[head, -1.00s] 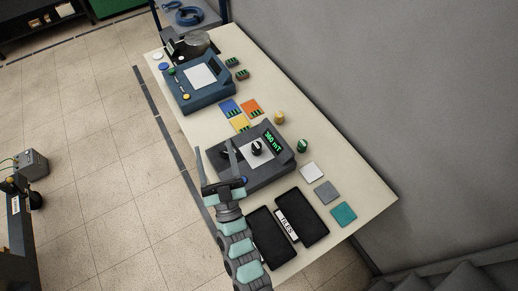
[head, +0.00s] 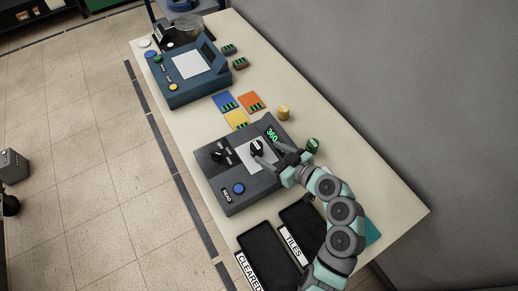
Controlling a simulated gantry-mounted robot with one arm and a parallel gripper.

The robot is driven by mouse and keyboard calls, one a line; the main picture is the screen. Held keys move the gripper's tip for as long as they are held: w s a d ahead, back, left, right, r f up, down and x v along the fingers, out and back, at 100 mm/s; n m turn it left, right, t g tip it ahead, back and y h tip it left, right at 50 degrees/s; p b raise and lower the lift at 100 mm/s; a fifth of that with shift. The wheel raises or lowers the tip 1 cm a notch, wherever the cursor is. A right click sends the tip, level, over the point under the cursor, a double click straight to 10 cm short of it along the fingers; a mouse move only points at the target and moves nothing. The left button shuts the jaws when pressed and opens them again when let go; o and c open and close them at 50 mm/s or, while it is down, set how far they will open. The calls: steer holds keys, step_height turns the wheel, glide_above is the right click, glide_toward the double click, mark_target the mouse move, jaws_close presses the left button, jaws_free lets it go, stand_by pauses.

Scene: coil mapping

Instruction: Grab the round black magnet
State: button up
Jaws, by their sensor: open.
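The round black magnet (head: 257,146) sits on the white pad (head: 249,163) of the dark grey reader, and a light mark shows on it. My gripper (head: 267,153) comes in from the right, low over the pad. Its two fingers are apart and point at the magnet. The fingertips are close to the magnet's right and lower side; I cannot tell whether they touch it.
The grey reader (head: 229,195) has a knob, a blue button and a green display. Black trays (head: 268,248) stand in front. A blue device (head: 190,85) stands farther back.

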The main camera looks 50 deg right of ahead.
mark_target(252, 145)
steer(key=shift+s+a+f, duration=0.1)
steer(key=shift+s+f, duration=0.1)
steer(key=shift+s, duration=0.05)
steer(key=shift+w+a+f+n, duration=0.1)
steer(key=shift+w+n, duration=0.1)
steer(key=shift+n, duration=0.1)
steer(key=x, duration=0.4)
steer(key=shift+a, duration=0.1)
steer(key=shift+d+f+p+x, duration=0.1)
steer(key=shift+d+p+x, duration=0.1)
steer(key=shift+x, duration=1.35)
steer(key=shift+d+f+p+x, duration=0.1)
steer(key=shift+d+f+x, duration=0.05)
steer(key=shift+x, duration=1.45)
steer(key=shift+s, duration=0.15)
steer(key=shift+c, duration=0.4)
jaws_close()
